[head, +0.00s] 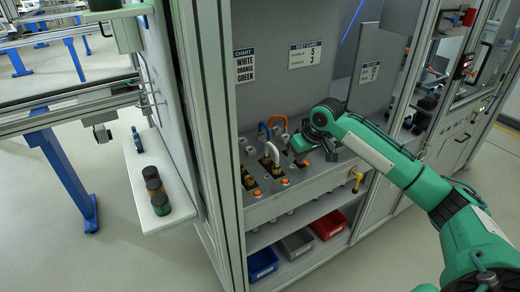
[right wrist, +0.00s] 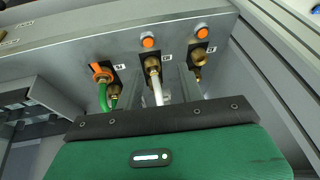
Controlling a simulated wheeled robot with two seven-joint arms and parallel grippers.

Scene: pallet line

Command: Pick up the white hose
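In the right wrist view, a white hose (right wrist: 158,93) hangs from a brass fitting in the middle of a grey panel. My right gripper (right wrist: 165,88) is close to it, with its grey fingers apart on either side of the hose. I cannot tell whether a finger touches it. The gripper's green body hides the hose's lower part. In the head view, my right gripper (head: 300,143) is over the port panel, and a short white hose loop (head: 272,151) shows left of it. I cannot tell whether this is the same hose. My left gripper is not in view.
A green hose (right wrist: 103,97) with an orange ring and a bare brass fitting (right wrist: 199,58) flank the white hose. Blue (head: 263,127) and orange (head: 278,119) hoses stand on the panel. Blue (head: 262,264), grey and red bins are below. Cabinet posts stand on both sides.

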